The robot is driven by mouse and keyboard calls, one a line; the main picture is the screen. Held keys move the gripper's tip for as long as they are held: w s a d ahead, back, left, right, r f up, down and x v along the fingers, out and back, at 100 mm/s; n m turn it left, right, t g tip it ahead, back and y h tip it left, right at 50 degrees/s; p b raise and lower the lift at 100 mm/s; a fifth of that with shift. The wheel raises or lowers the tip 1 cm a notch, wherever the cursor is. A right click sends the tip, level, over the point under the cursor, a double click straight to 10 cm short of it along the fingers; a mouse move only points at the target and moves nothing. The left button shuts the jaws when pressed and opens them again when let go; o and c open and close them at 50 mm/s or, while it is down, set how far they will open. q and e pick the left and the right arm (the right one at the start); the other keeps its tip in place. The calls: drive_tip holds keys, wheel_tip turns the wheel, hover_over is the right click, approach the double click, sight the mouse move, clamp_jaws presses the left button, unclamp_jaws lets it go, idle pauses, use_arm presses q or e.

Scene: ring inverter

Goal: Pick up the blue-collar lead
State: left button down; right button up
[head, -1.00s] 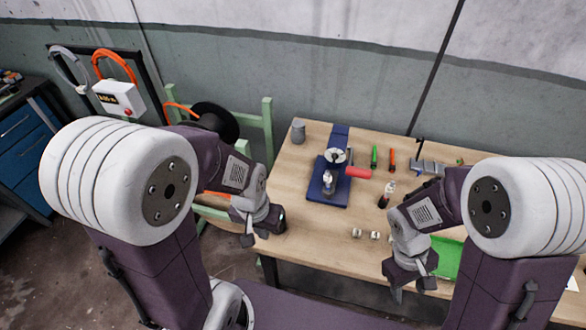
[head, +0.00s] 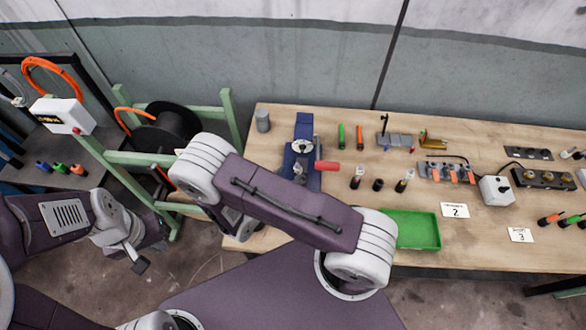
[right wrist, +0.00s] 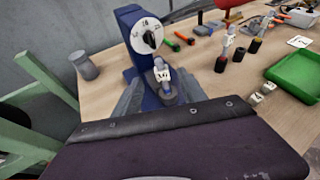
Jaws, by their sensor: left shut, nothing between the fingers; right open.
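I cannot identify the blue-collar lead for certain. A small piece with a blue band (right wrist: 163,75) stands upright on the blue stand, between my right fingers in the right wrist view. A short blue-topped piece (head: 42,167) stands on the dark surface at the far left of the head view. My right gripper (right wrist: 172,104) is open, its fingers either side of the stand's front, holding nothing. In the head view it is hidden behind my arm. My left gripper (head: 140,263) is shut and empty, left of the table and low.
The blue stand (head: 303,130) carries a dial and a red handle (head: 326,166). Several small bottles, including one with a red base (head: 356,178), stand beside it. A green tray (head: 415,230) lies near the front edge. A grey cylinder (head: 262,120) stands at the back left.

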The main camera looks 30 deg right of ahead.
sight(296, 169)
drive_tip(key=shift+x, duration=1.1)
drive_tip(key=p+x, duration=0.2)
drive_tip(key=x, duration=0.2)
drive_tip(key=shift+d+f+p, duration=0.15)
drive_tip(key=shift+d+p, duration=0.15)
drive_tip(key=shift+d, duration=0.05)
drive_tip(key=shift+w+f, duration=0.15)
drive_tip(key=shift+f, duration=0.05)
use_arm(q)
drive_tip(key=r, duration=0.3)
drive_tip(key=shift+w, duration=0.2)
use_arm(e)
drive_tip(key=shift+r, duration=0.1)
clamp_jaws()
